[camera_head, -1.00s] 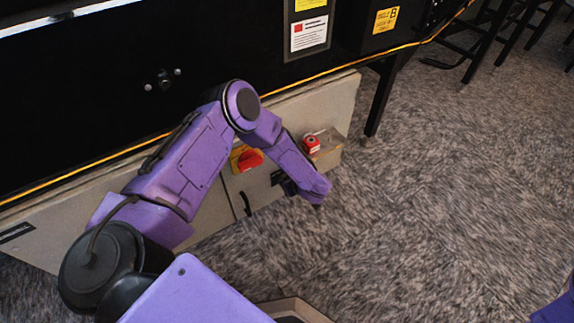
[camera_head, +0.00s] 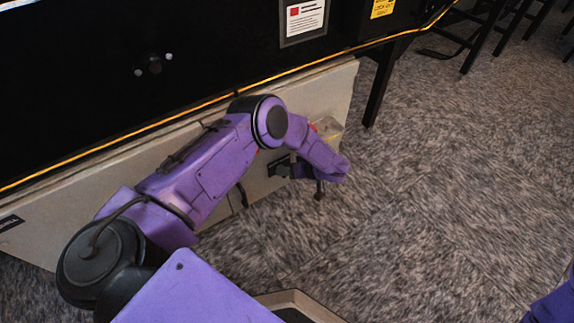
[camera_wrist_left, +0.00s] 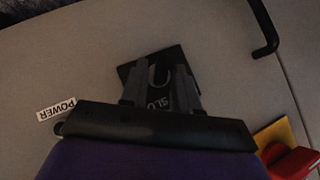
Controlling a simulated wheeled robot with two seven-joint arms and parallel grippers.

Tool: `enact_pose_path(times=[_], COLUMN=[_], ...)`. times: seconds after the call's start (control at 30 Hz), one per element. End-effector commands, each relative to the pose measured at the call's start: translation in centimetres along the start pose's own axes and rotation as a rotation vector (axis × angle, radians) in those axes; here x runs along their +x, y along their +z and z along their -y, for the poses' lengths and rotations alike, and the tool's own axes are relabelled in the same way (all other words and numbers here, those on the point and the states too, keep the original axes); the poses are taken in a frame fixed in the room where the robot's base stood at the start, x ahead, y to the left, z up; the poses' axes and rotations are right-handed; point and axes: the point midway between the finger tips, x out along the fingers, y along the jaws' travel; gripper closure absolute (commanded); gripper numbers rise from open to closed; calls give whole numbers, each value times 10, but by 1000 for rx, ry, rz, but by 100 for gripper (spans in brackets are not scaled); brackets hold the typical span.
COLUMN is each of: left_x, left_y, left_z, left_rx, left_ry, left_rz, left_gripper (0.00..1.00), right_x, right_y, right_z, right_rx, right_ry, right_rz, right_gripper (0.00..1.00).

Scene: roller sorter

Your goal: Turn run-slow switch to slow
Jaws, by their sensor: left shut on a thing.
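The run-slow switch sits on a small black plate (camera_wrist_left: 168,55) on the beige cabinet front, with part of a white label that seems to read "SLOW". My left gripper (camera_wrist_left: 160,76) faces this plate in the left wrist view, its two grey fingers on either side of the plate's middle. It is shut on the switch, whose lever is mostly hidden between the fingers, so its setting cannot be told. In the head view my left gripper (camera_head: 284,168) is at the cabinet front, partly behind my purple wrist. My right gripper is not in view.
In the left wrist view a red knob (camera_wrist_left: 294,163) on a yellow plate is at lower right, a black handle (camera_wrist_left: 268,32) at upper right, and a "POWER" label (camera_wrist_left: 56,109) at left. The dark machine (camera_head: 100,90) overhangs the cabinet (camera_head: 120,170).

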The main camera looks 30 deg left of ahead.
Motion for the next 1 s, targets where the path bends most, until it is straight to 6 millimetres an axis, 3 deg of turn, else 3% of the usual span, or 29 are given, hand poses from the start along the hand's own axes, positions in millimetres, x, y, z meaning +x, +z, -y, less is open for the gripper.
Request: enact_pose_path(times=[0.37,0.4,0.73,1.0], left_x=[0,0,-5,-65], left_y=[0,0,-1,-3], left_z=[0,0,1,2], left_rx=[4,4,2,3], left_ry=[-2,-2,-2,1], left_rz=[0,0,0,-1], left_gripper=[100,61,61,61], right_x=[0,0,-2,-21], right_y=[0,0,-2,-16], right_z=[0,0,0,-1], right_rx=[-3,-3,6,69], right_ry=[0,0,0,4], right_rz=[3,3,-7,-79], right_gripper=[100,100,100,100])
